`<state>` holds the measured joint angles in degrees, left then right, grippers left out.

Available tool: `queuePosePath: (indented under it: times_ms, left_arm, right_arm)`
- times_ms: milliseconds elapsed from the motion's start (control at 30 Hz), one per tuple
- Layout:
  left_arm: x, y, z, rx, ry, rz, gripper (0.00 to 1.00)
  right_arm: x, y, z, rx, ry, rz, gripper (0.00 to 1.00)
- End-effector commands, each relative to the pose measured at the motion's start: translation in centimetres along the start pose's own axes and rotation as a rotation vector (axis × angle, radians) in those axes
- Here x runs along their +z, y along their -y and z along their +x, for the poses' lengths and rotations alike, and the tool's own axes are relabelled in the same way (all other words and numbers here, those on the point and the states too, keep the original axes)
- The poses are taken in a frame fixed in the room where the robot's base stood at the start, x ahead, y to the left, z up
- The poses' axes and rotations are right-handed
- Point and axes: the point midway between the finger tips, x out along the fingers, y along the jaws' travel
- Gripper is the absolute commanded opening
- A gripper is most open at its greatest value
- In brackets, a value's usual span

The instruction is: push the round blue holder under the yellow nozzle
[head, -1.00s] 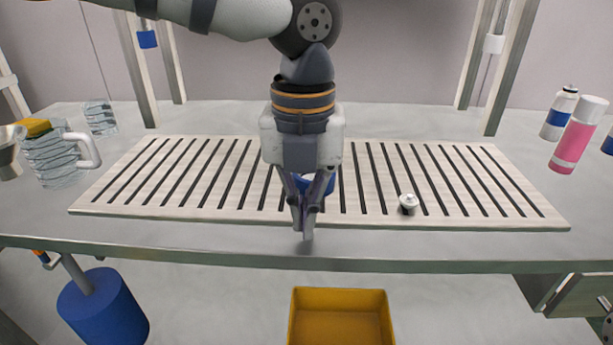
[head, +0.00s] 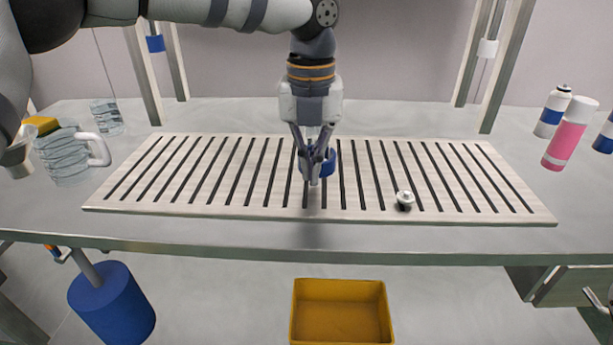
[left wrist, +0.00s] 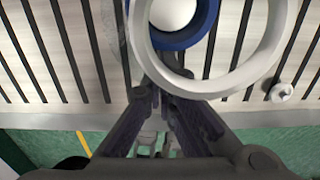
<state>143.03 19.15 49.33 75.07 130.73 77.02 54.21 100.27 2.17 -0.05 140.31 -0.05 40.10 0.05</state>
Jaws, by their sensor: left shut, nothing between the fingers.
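The round blue holder (head: 334,157) stands on the slatted board, partly hidden behind my left gripper in the head view. In the left wrist view the blue holder (left wrist: 184,41) is a blue ring around a white round top, cut off by the upper edge. My left gripper (head: 316,182) points down in front of the holder with its fingers shut and empty. Its fingertips look close to the holder; I cannot tell whether they touch. A pale grey ring (left wrist: 262,70) partly overlaps the holder in the left wrist view. My right gripper is not in view.
The pale slatted board (head: 230,212) spans the table. A small white capped part (head: 404,198) sits on it to the right. A clear jug (head: 68,158) stands left, and a pink bottle (head: 568,135) right. A yellow bin (head: 341,325) is below the table's front edge.

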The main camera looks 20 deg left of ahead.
Motion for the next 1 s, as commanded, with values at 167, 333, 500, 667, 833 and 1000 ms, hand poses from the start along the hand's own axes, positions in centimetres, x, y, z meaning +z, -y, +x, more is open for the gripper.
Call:
queuePosePath:
  times_ms: [167,333,500,667,833,1000]
  left_arm:
    - [0.9,-0.1,0.9,0.005,-0.012,0.001,0.0]
    - [0.9,-0.1,0.8,0.004,-0.012,0.001,0.0]
    - [0.9,-0.1,0.8,0.004,-0.011,0.001,0.0]
    - [0.4,0.0,0.7,0.004,-0.01,0.004,0.0]
    - [-2.8,0.0,1.4,0.006,-0.019,0.007,0.0]
    - [-7.1,-0.1,0.9,0.007,-0.015,0.006,0.0]
  right_arm:
    - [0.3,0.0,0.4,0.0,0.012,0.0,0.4]
    - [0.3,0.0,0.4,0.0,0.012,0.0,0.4]
    - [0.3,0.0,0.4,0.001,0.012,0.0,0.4]
    - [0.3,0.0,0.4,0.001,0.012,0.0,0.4]
    - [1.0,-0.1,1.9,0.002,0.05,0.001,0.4]
    - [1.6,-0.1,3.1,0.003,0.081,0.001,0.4]
